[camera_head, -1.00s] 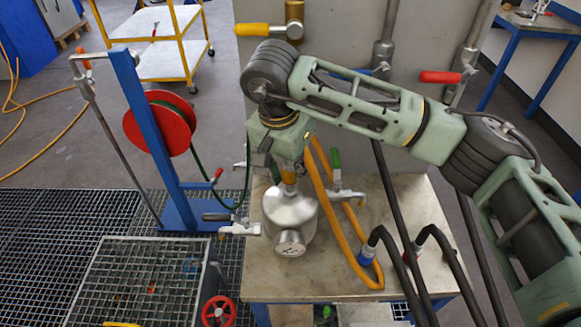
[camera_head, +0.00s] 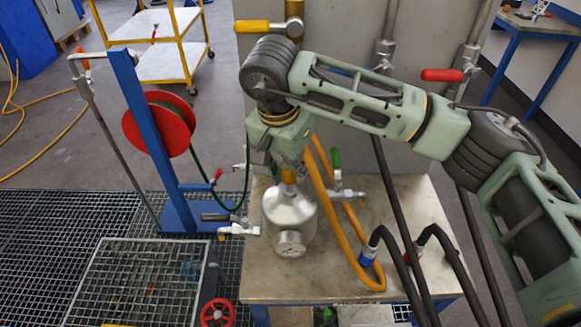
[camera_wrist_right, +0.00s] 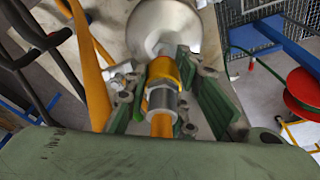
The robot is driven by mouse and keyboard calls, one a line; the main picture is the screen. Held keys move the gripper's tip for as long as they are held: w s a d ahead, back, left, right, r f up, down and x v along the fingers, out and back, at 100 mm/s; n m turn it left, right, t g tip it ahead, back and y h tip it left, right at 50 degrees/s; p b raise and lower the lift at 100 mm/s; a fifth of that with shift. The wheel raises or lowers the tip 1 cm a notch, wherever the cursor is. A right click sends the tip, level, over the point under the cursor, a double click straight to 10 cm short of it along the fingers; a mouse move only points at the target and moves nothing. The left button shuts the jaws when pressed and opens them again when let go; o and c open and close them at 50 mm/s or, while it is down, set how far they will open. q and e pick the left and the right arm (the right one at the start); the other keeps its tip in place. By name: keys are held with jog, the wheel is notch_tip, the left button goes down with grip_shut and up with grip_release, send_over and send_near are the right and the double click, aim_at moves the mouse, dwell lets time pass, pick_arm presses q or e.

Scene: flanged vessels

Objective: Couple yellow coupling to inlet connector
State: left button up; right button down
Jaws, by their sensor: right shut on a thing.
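My right gripper (camera_head: 286,160) points down over the silver vessel (camera_head: 290,208) on the table. It is shut on the yellow coupling (camera_head: 288,176). In the right wrist view, the green fingers (camera_wrist_right: 163,92) stand on both sides of the coupling (camera_wrist_right: 163,71), and its metal nut and yellow hose (camera_wrist_right: 162,127) run back toward my wrist. The coupling's far end is at the top of the vessel (camera_wrist_right: 165,28). The inlet connector is hidden behind the coupling, so I cannot tell how they are joined. My left gripper is not in view.
The yellow hose (camera_head: 343,245) loops over the table to the right of the vessel. A green-handled valve (camera_head: 338,165) stands close behind it. Dark hoses with blue and red ends cross the table's right side. A red reel (camera_head: 160,125) on a blue post stands at left.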

aim_at(289, 172)
jog(key=shift+f, duration=0.2)
jog(key=shift+s+b+x, duration=0.15)
jog(key=shift+b+x, duration=0.65)
jog(key=shift+b, duration=0.1)
jog(key=shift+s+b+x, duration=0.1)
jog(key=shift+b+x, duration=0.65)
jog(key=shift+b, duration=0.1)
jog(key=shift+a, duration=0.2)
jog(key=c, duration=1.4)
grip_release()
